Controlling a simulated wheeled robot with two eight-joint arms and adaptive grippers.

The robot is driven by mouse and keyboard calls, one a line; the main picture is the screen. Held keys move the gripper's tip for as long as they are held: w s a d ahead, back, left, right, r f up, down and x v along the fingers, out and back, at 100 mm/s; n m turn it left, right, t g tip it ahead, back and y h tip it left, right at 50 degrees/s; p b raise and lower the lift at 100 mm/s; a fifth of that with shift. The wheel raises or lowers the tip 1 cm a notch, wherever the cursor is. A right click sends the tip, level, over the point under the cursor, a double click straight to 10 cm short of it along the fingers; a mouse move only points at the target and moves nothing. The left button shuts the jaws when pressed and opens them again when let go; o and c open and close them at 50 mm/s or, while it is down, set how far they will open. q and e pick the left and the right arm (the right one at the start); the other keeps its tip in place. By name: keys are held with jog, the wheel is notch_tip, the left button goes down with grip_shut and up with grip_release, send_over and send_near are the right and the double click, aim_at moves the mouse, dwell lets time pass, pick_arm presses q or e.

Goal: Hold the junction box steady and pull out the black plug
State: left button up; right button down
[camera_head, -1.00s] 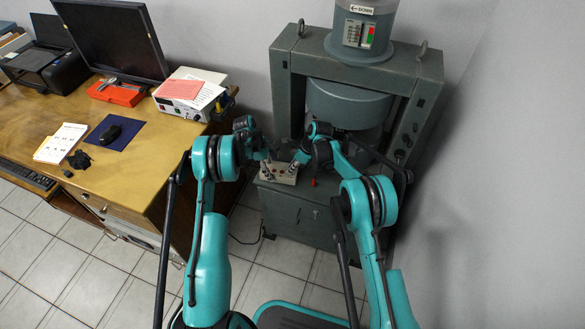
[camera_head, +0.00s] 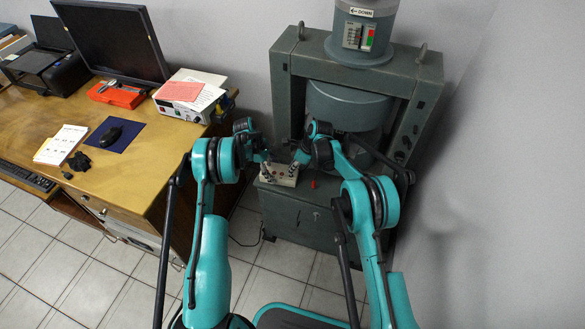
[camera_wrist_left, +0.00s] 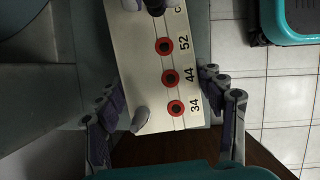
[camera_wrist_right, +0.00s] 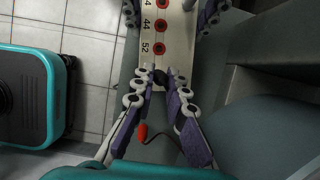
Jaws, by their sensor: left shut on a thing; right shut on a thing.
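The junction box (camera_head: 279,178) is a pale block on top of the grey cabinet. In the left wrist view the box (camera_wrist_left: 150,60) shows red-ringed sockets marked 52, 44 and 34. My left gripper (camera_wrist_left: 160,82) has its fingers on both long sides of the box and is shut on it. The black plug (camera_wrist_left: 156,6) shows at the top edge of that view. My right gripper (camera_wrist_right: 160,74) is shut on the black plug (camera_wrist_right: 160,79), at the box's end near the 52 socket. The plug is mostly hidden between the fingers, so how deep it sits cannot be told.
A red plug (camera_head: 313,183) lies on the cabinet (camera_head: 300,213) right of the box. It also shows below the right fingers in the right wrist view (camera_wrist_right: 143,132), with a dark cable nearby. The large grey machine (camera_head: 350,95) stands behind. The wooden desk (camera_head: 150,165) is at left.

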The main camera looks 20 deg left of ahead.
jog(key=shift+r, duration=0.15)
jog(key=shift+r, duration=2.6)
pick_arm(q)
jog(key=o, duration=1.5)
